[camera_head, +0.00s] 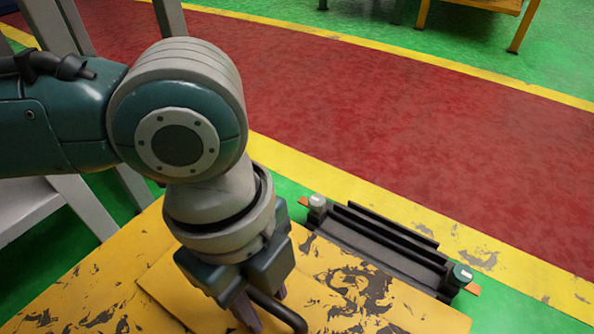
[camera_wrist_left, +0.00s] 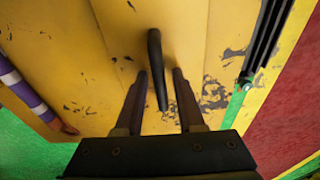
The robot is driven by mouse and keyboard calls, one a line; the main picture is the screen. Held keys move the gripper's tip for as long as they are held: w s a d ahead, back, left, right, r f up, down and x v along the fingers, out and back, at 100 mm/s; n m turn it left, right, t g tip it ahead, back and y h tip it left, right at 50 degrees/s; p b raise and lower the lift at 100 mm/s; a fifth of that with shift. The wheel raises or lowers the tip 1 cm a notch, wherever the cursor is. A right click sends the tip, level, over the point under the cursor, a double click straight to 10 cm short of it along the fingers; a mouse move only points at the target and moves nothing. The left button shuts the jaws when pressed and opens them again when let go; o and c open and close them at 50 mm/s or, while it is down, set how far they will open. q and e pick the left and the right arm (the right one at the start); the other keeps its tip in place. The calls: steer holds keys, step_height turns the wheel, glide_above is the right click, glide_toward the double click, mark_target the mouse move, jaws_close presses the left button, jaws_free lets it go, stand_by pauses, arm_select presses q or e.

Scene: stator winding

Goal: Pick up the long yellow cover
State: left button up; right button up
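The yellow cover (camera_head: 335,275) is a flat, worn panel with chipped dark patches, lying below my left gripper. It fills the middle of the left wrist view (camera_wrist_left: 190,35). A black bar handle (camera_head: 281,312) stands on it and also shows in the left wrist view (camera_wrist_left: 156,65). My left gripper (camera_head: 263,306) points down over the handle. Its two fingers (camera_wrist_left: 159,75) are apart, one on each side of the handle, with a gap visible on both sides. The handle's far end and the cover's near edges are partly out of frame. My right gripper is in neither view.
A black rail-like fixture (camera_head: 385,245) with grey knobs and orange tabs runs along the cover's right edge. A purple and white striped bar (camera_wrist_left: 24,90) lies at left. Red floor (camera_head: 400,130) beyond is clear; an orange-legged table (camera_head: 522,28) stands far off.

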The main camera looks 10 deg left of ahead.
arm_select(q)
jaws_close()
stand_by(1.1)
